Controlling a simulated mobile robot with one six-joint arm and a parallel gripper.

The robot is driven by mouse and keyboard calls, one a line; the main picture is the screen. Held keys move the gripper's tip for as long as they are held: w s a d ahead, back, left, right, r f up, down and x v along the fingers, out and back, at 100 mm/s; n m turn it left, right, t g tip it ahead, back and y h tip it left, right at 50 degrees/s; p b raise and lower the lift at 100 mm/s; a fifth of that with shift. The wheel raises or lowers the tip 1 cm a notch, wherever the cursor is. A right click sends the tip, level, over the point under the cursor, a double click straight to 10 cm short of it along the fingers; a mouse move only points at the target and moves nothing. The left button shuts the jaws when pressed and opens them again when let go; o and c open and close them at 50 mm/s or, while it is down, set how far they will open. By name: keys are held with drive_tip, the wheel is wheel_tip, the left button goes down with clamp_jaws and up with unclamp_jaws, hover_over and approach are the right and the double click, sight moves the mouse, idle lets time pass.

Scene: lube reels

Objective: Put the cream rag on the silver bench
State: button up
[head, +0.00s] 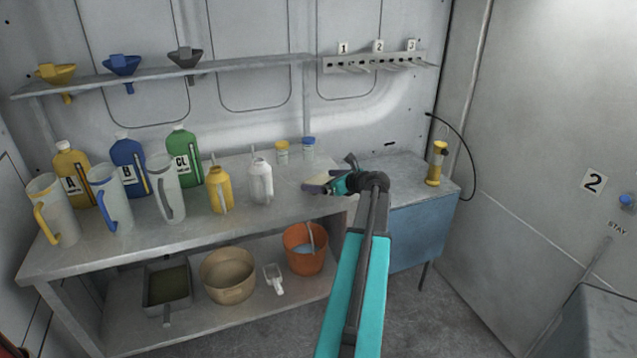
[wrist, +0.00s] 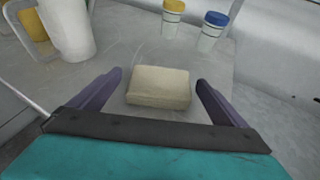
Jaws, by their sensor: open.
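The cream rag (wrist: 158,87) is a folded, block-shaped pad in the middle of the wrist view. It appears to lie on the silver bench (wrist: 122,45), close to the bench's right end. In the head view the long silver bench (head: 130,236) runs along the left, and the rag (head: 316,186) shows small, partly covered by my gripper. My gripper (wrist: 160,78) is open, with one dark finger on each side of the rag and a visible gap to each. In the head view my gripper (head: 328,185) is over the bench's right end.
A yellow-capped jar (head: 282,153) and a blue-capped jar (head: 308,149) stand behind the rag. A white bottle (head: 260,182), yellow oiler (head: 221,192) and several jugs stand to the left. A blue cabinet (head: 420,232) with a yellow flashlight (head: 436,163) stands at right.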

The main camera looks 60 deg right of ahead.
drive_tip(key=b+v, duration=0.1)
drive_tip(key=v, duration=0.9)
drive_tip(key=shift+f, duration=0.1)
idle(0.6)
